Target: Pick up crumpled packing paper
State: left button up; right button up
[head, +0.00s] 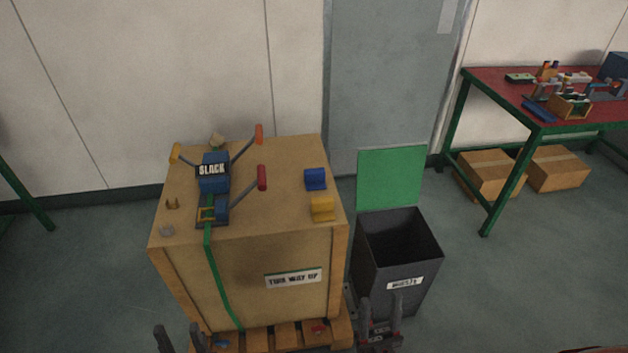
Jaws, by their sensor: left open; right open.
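My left gripper (180,338) is open and empty at the bottom edge, low in front of the crate's left side. My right gripper (381,312) is open and empty in front of the dark bin. Both are well apart from the lumps.
A blue strap tensioner (213,175) marked "SLACK" and a green strap (215,275) cross the crate. Blue (315,179) and yellow (322,209) blocks sit at its right. A red-topped table (500,92) stands right.

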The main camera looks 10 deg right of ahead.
aim_at(216, 140)
jog(key=i+j+u, duration=0.15)
jog(key=j+u, duration=0.25)
jog(key=i+j+u, duration=0.15)
jog(key=j+u, duration=0.25)
jog(key=i+j+u, duration=0.25)
jog(key=u, duration=0.15)
jog(key=i+j+u, duration=0.25)
jog(key=u, duration=0.15)
jog(key=i+j+u, duration=0.3)
jog(key=u, duration=0.15)
jog(key=i+j+u, duration=0.1)
jog(key=i+u, duration=0.3)
jog(key=i+z, duration=0.4)
jog(key=i+j+z, duration=0.2)
jog(key=i+z, duration=0.2)
jog(key=i+l+z, duration=0.15)
jog(key=z, duration=0.3)
jog(key=i+z, duration=0.2)
jog(key=z, duration=0.2)
jog(key=i+z, duration=0.2)
jog(key=z, duration=0.25)
jog(key=i+z, duration=0.2)
jog(key=z, duration=0.25)
jog(key=i+j+z, duration=0.15)
jog(key=z, duration=0.3)
